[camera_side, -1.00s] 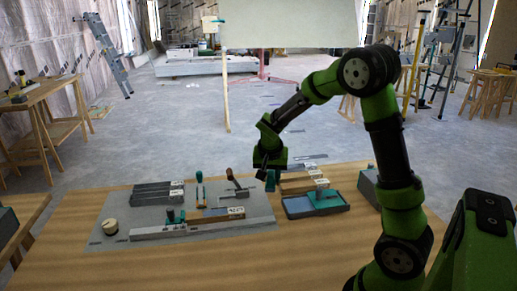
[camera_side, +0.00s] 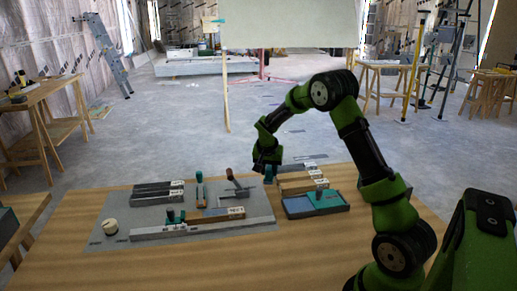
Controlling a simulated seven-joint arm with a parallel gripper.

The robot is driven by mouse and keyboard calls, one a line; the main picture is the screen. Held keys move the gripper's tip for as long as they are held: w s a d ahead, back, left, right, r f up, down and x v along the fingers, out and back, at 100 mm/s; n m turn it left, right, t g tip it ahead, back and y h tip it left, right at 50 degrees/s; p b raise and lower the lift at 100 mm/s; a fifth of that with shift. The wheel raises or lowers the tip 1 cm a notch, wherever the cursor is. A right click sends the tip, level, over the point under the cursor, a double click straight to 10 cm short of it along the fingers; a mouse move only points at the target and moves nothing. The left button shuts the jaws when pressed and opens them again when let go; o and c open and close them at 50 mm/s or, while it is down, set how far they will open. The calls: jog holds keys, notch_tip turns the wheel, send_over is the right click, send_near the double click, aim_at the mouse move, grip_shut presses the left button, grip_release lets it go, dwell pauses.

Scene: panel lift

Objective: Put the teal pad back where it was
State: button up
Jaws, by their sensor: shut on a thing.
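My gripper (camera_side: 267,169) points down just beyond the right back corner of the grey work mat (camera_side: 103,213). Its fingers are small and dark here. A small teal piece (camera_side: 269,177) shows at the fingertips, and the jaws are shut on it; I cannot tell its full shape. A shallow blue-grey tray (camera_side: 318,215) lies on the table to the right of the mat. A flat teal pad (camera_side: 329,200) with an upright teal knob lies in the tray, apart from my gripper. Another teal-handled piece (camera_side: 176,217) stands by the long grey bar on the mat.
Labelled wooden strips (camera_side: 300,181) lie behind the tray. The front table is clear.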

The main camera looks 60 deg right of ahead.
aim_at(267, 176)
jog(key=shift+w+d+f, duration=0.15)
jog(key=shift+w+d, duration=0.3)
jog(key=shift+w, duration=0.25)
jog(key=shift+f, duration=1.7)
jog(key=shift+f, duration=0.1)
jog(key=o, duration=0.7)
jog(key=shift+c, duration=0.2)
